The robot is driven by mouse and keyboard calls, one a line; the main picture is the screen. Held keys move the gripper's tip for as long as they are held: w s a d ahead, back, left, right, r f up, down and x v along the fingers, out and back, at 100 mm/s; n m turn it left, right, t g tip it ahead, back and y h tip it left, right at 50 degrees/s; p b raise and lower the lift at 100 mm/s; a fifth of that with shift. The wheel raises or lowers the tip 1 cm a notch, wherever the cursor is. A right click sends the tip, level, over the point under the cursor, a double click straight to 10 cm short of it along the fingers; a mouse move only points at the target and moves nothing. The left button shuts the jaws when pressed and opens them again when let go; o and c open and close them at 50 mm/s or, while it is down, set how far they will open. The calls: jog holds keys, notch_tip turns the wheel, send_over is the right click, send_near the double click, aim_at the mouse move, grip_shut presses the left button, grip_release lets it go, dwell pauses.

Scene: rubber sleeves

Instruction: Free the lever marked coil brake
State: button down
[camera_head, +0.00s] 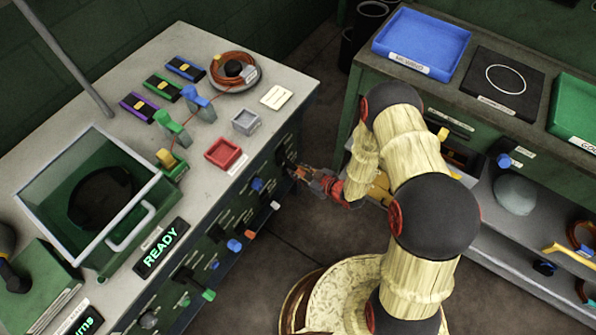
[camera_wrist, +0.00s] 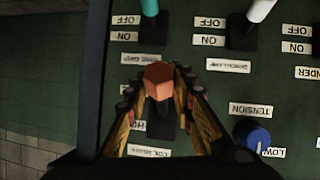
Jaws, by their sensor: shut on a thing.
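In the wrist view, where the labels are upside down, an orange block-shaped lever knob (camera_wrist: 158,75) stands out from the dark green panel. A label that appears to read coil brake (camera_wrist: 150,152) is below it, partly beside my finger. My gripper (camera_wrist: 158,90) is shut on the orange knob, one finger on each side. A second label (camera_wrist: 139,125) by the lever's slot is partly hidden by a finger. In the head view my gripper (camera_head: 301,174) is at the far right end of the bench's front panel; the knob is too small there to tell its position.
Close by in the wrist view are a teal-handled switch (camera_wrist: 149,8), a white-handled switch (camera_wrist: 258,12) and a blue dial (camera_wrist: 256,138). The bench top (camera_head: 285,45) holds trays and a glass-walled box. A second bench (camera_head: 455,90) stands right, with floor between.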

jog(key=shift+s+f, duration=0.1)
jog(key=shift+f, duration=0.05)
jog(key=c, duration=1.5)
grip_release()
jog(key=v, duration=1.2)
